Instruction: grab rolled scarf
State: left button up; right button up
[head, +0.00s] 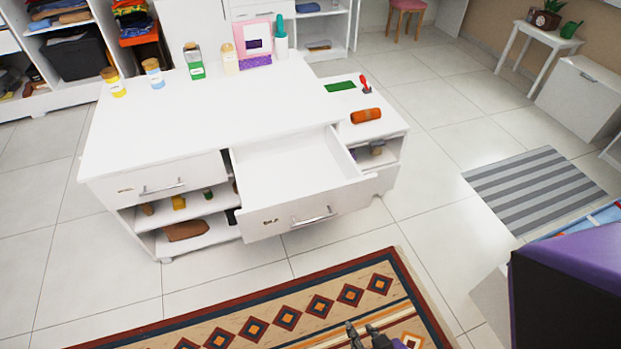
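An orange rolled-up cloth (366,115), which looks like the rolled scarf, lies on the right end of the white island's top. My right gripper (361,328) shows at the bottom edge of the head view, above the patterned rug and far from the roll. Its two dark fingertips stand apart with nothing seen between them; the rest is cut off by the frame. My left gripper is not in view.
The white island (200,122) has an open, empty-looking drawer (290,172) jutting toward me, below and left of the roll. A red-handled item (365,84) and green patch (340,86) lie behind the roll. A purple and black box-like object (570,275) stands at right.

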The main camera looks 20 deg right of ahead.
aim_at(367, 114)
jog(key=z, duration=0.5)
jog(key=i+z, duration=0.1)
jog(key=z, duration=0.85)
jog(key=i+z, duration=0.15)
jog(key=z, duration=0.8)
jog(key=i+j+z, duration=0.1)
jog(key=z, duration=0.85)
jog(key=j+z, duration=0.15)
jog(key=z, duration=0.35)
jog(key=i+j+z, duration=0.1)
jog(key=j+z, duration=0.7)
jog(key=j, duration=0.15)
jog(key=j+z, duration=0.1)
jog(key=j, duration=1)
jog(key=j+u, duration=0.25)
jog(key=j, duration=0.25)
jog(key=i+j+u, duration=0.15)
jog(key=j+u, duration=0.15)
jog(key=j, duration=0.2)
jog(key=j+u, duration=0.2)
jog(key=u, duration=0.3)
jog(key=j+u, duration=0.15)
jog(key=u, duration=0.35)
jog(key=i+j+u, duration=0.15)
jog(key=u, duration=0.35)
